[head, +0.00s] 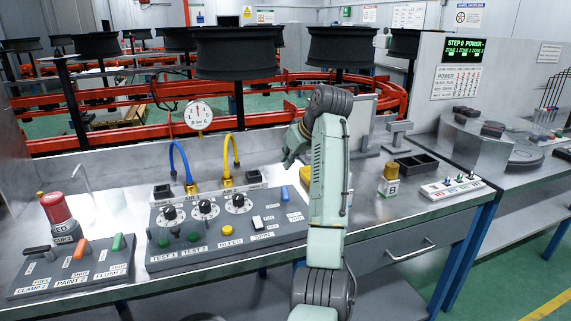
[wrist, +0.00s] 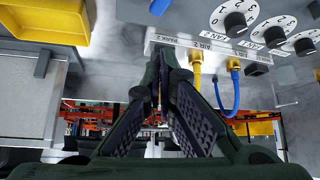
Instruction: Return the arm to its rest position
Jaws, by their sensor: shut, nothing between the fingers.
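My arm (head: 329,170) rises from the bottom centre of the head view, bends at the top and folds back down to the left. My gripper (head: 289,160) hangs above the workbench, behind the control panel and right of the yellow hose. In the wrist view my gripper (wrist: 161,65) shows large, its two dark padded fingers meeting at the tips with nothing between them. The wrist picture looks upside down. The gripper appears clear of the panel; the exact gap to the bench is hard to tell.
The control panel (head: 160,256) has dials, buttons and switches. A blue hose (head: 182,160) and yellow hose (head: 229,150) stand behind it.

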